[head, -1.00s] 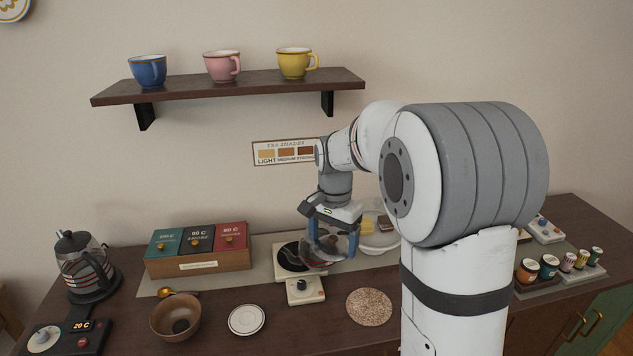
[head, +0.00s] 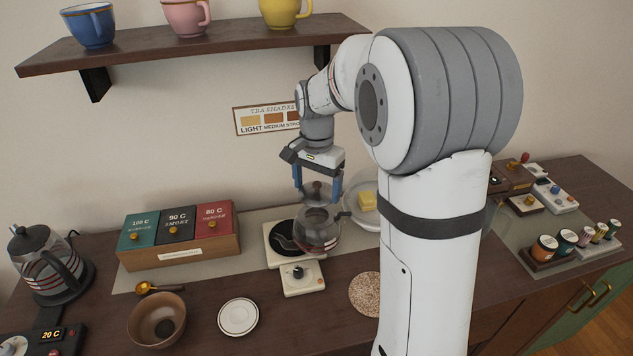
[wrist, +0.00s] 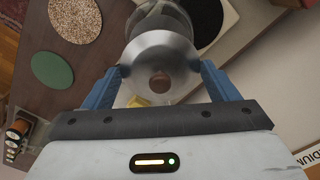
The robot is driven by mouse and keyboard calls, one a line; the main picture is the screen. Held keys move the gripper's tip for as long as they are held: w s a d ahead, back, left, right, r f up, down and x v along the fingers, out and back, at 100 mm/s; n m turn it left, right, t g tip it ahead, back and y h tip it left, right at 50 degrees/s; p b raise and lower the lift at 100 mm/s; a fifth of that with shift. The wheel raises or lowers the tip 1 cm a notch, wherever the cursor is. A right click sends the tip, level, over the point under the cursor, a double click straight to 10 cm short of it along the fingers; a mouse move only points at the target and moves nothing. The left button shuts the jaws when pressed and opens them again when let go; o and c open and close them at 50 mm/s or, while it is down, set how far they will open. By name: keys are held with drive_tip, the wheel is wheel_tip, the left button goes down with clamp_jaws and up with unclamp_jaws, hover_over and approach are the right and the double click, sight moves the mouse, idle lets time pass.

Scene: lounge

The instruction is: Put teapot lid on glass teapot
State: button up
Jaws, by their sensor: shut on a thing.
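The teapot lid is a pale, shiny disc (wrist: 150,52) with a brown knob, seen from above in the wrist view. My gripper (wrist: 161,68) is shut on it, one blue finger at each side of its edge. In the head view my gripper (head: 317,188) holds the lid just above the glass teapot. The glass teapot (head: 318,234) stands on the pale appliance with a round black plate, its dark handle to the right. In the wrist view the lid hides part of the glass teapot (wrist: 172,14). The gap between lid and rim is hard to judge.
A plate (head: 358,222) with a yellow block stands right of the teapot. A box of tins (head: 180,252) and an electric kettle (head: 42,262) are at left. A wooden bowl (head: 157,318), a small saucer (head: 238,318) and a cork mat (head: 364,292) lie in front.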

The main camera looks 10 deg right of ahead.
drive_tip(key=shift+s+f+b, duration=0.1)
drive_tip(key=shift+f+b, duration=1.6)
drive_tip(key=shift+f, duration=1.45)
drive_tip(key=o, duration=0.9)
wheel_tip(320, 180, up, 7)
drive_tip(key=shift+r+b, duration=0.15)
drive_tip(key=shift+b, duration=0.2)
drive_tip(key=shift+r, duration=0.25)
drive_tip(key=shift+s, duration=0.1)
